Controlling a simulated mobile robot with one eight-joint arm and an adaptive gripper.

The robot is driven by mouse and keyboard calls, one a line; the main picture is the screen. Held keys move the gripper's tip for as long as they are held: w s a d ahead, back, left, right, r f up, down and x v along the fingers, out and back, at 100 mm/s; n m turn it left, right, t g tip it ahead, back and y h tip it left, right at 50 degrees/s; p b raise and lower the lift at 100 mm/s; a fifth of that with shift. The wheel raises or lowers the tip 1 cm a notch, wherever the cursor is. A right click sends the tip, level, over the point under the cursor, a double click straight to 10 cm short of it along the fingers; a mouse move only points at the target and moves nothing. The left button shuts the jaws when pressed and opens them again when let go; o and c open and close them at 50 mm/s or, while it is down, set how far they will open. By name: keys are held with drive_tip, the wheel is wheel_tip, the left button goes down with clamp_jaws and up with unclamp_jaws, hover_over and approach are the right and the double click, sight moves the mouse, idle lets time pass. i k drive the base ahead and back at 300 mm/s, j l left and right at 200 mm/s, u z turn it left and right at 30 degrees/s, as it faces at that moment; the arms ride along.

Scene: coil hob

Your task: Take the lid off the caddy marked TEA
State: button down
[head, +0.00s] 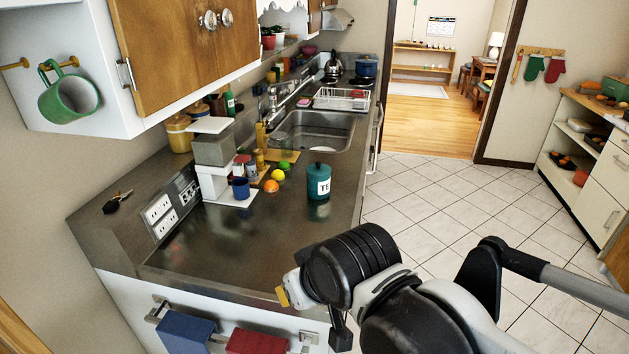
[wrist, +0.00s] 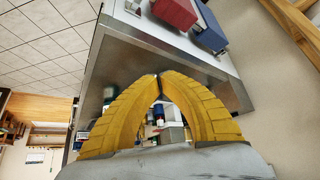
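The teal caddy (head: 318,184) stands upright on the dark counter in the head view. Its white label shows the letters "TE", with the rest turned out of sight. Its teal lid (head: 318,169) is on top. My gripper (wrist: 159,76) has yellow fingers whose tips meet in the wrist view, with nothing seen between them. In the head view only a bit of yellow shows at the counter's front edge, well short of the caddy. A small teal shape left of the fingers in the wrist view may be the caddy, but I cannot be sure.
An orange (head: 271,186), a lemon (head: 278,175) and a blue mug (head: 241,189) are left of the caddy. A white stand (head: 213,180) stands farther left. The sink (head: 312,133) lies behind. The front counter is clear. Blue (head: 186,331) and red cloths hang below its edge.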

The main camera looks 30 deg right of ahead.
sight(318, 168)
drive_tip(key=i+l+u, duration=0.1)
drive_tip(key=l, duration=0.65)
drive_tip(key=i+l+u, duration=0.1)
drive_tip(key=l, duration=0.7)
drive_tip(key=i+l+u, duration=0.1)
drive_tip(key=l, duration=0.7)
drive_tip(key=i+l+u, duration=0.15)
drive_tip(key=i, duration=0.5)
